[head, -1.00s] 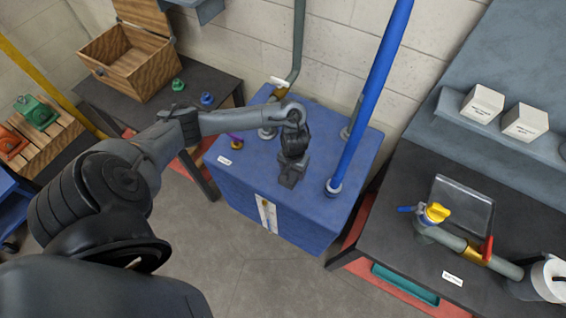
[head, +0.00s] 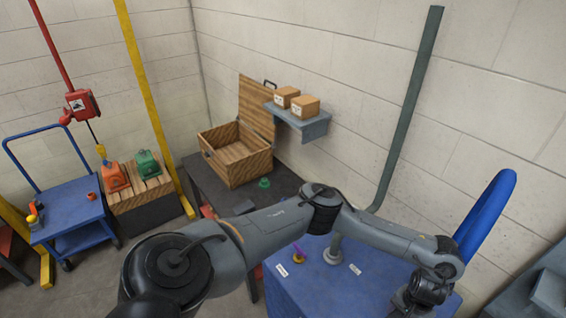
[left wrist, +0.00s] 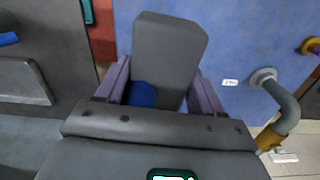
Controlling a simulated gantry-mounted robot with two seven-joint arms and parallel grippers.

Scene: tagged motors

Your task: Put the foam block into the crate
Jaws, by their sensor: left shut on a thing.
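The wooden crate (head: 235,170) stands on the dark bench at the back, its hinged lid (head: 257,108) raised and its inside visible. My left arm reaches right across the head view, and its gripper (head: 402,303) is over the blue cabinet, partly cut off by the lower edge. In the left wrist view my left gripper (left wrist: 160,88) is shut on a dark grey block, which looks like the foam block (left wrist: 170,48). The block sticks out beyond the purple fingers. The gripper is well to the right of the crate. My right gripper is not in view.
The blue cabinet (head: 315,292) carries pipe stubs and a tall blue upright (head: 485,215). A green knob (head: 264,183) lies beside the crate on the bench. A wall shelf (head: 308,125) with two boxes is right of the lid. A blue cart (head: 70,210) stands at left.

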